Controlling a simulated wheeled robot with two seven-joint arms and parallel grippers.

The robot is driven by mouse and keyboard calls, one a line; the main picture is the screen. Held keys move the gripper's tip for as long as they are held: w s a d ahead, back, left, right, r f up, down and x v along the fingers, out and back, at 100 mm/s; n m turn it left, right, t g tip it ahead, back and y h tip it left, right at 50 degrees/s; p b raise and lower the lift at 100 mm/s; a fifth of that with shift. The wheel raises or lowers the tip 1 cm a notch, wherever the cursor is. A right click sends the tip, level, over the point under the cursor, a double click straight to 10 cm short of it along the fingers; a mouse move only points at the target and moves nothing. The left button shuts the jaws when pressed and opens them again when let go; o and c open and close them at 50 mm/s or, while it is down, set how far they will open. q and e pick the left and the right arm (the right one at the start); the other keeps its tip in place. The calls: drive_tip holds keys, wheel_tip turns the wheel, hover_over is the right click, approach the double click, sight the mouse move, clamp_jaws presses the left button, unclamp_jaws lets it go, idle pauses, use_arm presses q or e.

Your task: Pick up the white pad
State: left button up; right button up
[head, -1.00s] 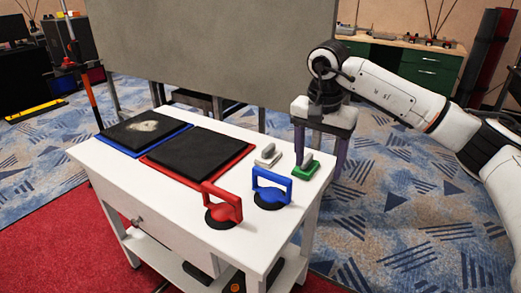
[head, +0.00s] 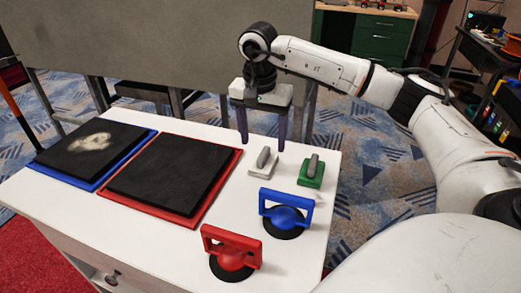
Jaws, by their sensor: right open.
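The white pad (head: 258,170) is a small white block with a grey handle. It lies on the white table (head: 165,228), left of a similar green pad (head: 311,178) with a grey handle. My right gripper (head: 263,142) points down with its two dark fingers apart and empty. It is above the far edge of the table, behind and over the white pad, and does not appear to touch it. My left gripper is not in view.
A blue suction lifter (head: 287,212) and a red one (head: 231,250) stand at the table's front right. Black panels lie in a red tray (head: 203,204) and a blue tray (head: 140,136) on the left. A large grey board (head: 150,40) stands behind.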

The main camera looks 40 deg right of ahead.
sight(264, 153)
drive_tip(key=shift+w+d+f, duration=0.1)
drive_tip(key=shift+d+f, duration=0.1)
drive_tip(key=shift+f, duration=0.8)
drive_tip(key=shift+w+d+f, duration=0.1)
drive_tip(key=shift+d+f, duration=0.05)
drive_tip(key=shift+f, duration=0.9)
drive_tip(key=shift+w+d+f, duration=0.1)
drive_tip(key=shift+d+f, duration=0.1)
drive_tip(key=shift+f, duration=0.8)
drive_tip(key=c, duration=1.1)
wheel_tip(264, 153, up, 10)
drive_tip(key=shift+r+p, duration=0.1)
drive_tip(key=shift+p, duration=0.2)
drive_tip(key=shift+c, duration=0.3)
drive_tip(key=o, duration=0.5)
drive_tip(key=c, duration=0.4)
